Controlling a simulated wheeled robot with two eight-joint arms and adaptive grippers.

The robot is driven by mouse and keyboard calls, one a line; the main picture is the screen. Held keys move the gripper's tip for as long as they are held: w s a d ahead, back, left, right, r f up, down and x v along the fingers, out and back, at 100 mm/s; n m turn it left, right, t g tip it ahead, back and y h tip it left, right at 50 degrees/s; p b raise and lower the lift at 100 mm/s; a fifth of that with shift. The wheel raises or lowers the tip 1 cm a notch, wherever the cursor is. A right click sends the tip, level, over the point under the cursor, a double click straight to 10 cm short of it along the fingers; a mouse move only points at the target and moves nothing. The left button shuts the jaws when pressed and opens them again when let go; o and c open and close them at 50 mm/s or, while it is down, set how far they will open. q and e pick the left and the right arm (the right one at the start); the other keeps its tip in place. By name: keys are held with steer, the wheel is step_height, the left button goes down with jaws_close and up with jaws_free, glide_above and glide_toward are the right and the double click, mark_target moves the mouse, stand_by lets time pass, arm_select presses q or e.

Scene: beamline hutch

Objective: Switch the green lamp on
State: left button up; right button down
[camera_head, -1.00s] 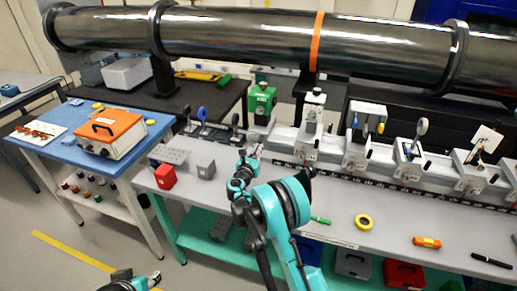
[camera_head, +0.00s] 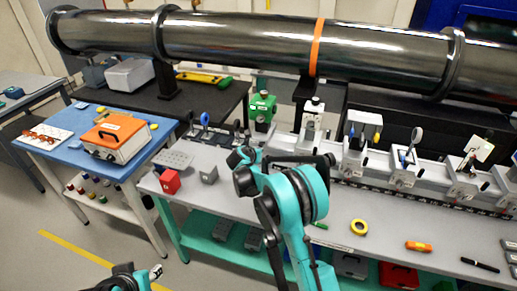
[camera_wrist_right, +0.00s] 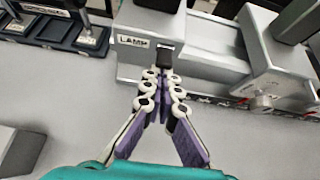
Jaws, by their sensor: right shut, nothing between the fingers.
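The green lamp (camera_head: 262,108) is an upright green housing on the rail at the back of the bench in the head view. In the right wrist view, a pale base bears a "LAMP" label (camera_wrist_right: 132,41) with a small black switch (camera_wrist_right: 166,53) beside it. My right gripper (camera_wrist_right: 164,73) is shut and empty, its fingertips just in front of the switch; I cannot tell whether they touch. My own right arm hides this gripper in the head view. My left gripper (camera_head: 155,272) is low at the bottom left, away from the bench; its opening is unclear.
The rail carries several optical mounts (camera_head: 352,155) to the right of the lamp. A red block (camera_head: 170,181) and a grey block (camera_head: 209,174) stand at the bench's left. A large dark pipe (camera_head: 240,38) runs behind.

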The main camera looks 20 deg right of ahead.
arm_select(q)
steer(key=shift+f, duration=0.1)
arm_select(e)
steer(key=shift+f, duration=0.1)
arm_select(q)
steer(key=shift+w+r+p, duration=0.15)
steer(key=shift+r+p, duration=0.15)
steer(key=shift+r, duration=0.05)
arm_select(e)
steer(key=shift+w+r, duration=0.15)
steer(key=shift+r, duration=0.7)
step_height(320, 180, down, 5)
steer(key=s+a+b, duration=0.1)
steer(key=s+b, duration=0.1)
steer(key=b, duration=0.2)
arm_select(q)
steer(key=shift+s+d+f+p, duration=0.25)
steer(key=shift+s+d+p, duration=0.15)
steer(key=shift+p, duration=1.25)
arm_select(e)
steer(key=w+r+v, duration=0.1)
steer(key=r+v, duration=0.1)
steer(key=v, duration=0.7)
steer(key=shift+s+r, duration=0.25)
